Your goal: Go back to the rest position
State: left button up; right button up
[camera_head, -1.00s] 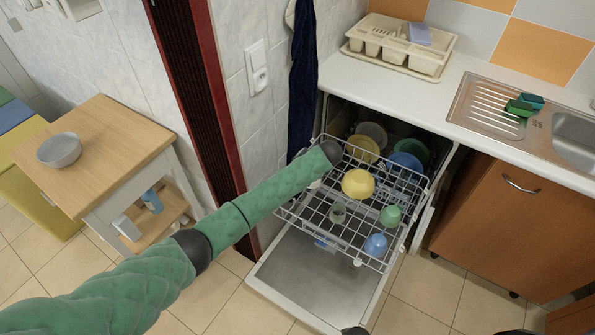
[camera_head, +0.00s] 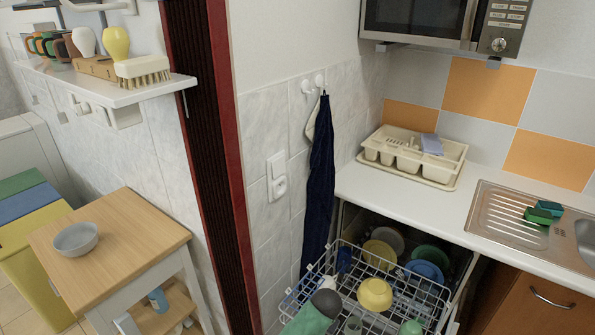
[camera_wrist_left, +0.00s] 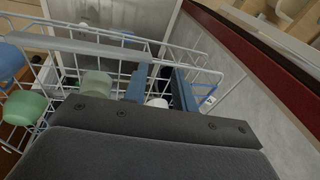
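My left arm in its green sleeve (camera_head: 308,318) comes in low in the head view, its dark wrist over the left part of the pulled-out dishwasher rack (camera_head: 388,313). In the left wrist view my left gripper (camera_wrist_left: 160,80) shows two dark blue fingers apart, with nothing held between them. The rack's wire side (camera_wrist_left: 100,48) lies close beyond the fingers, and a green cup (camera_wrist_left: 97,84) sits to their left. My right gripper is not in view.
The rack holds a yellow bowl (camera_head: 375,294) and several plates and cups. The counter (camera_head: 405,199) with a cutlery tray (camera_head: 410,160) is behind it. A wooden cart (camera_head: 125,240) with a grey bowl (camera_head: 76,238) stands left, beyond a red-edged door frame (camera_head: 225,150).

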pick_arm(q)
jog(key=s+a+r+n+h, duration=0.1)
jog(key=s+a+r, duration=0.3)
jog(key=s+a, duration=0.55)
jog(key=s+a+r+n+t, duration=0.15)
jog(key=s+a+r, duration=0.25)
jog(key=s+a, duration=0.55)
jog(key=s+a+r+n+g+h, duration=0.15)
jog(key=s+a+r, duration=0.25)
jog(key=s+a, duration=0.55)
jog(key=s+d+x, duration=0.1)
jog(key=s+x, duration=0.1)
jog(key=x, duration=0.9)
jog(key=s+f+x, duration=0.1)
jog(key=s+x, duration=0.2)
jog(key=x, duration=0.8)
jog(key=s+f, duration=0.3)
jog(key=f, duration=0.8)
jog(key=s+d+f, duration=0.1)
jog(key=s+f, duration=0.3)
jog(key=f, duration=0.7)
jog(key=shift+d+f+g, duration=0.15)
jog(key=shift+f+g, duration=0.15)
jog(key=shift+g, duration=0.1)
jog(key=shift+y, duration=0.25)
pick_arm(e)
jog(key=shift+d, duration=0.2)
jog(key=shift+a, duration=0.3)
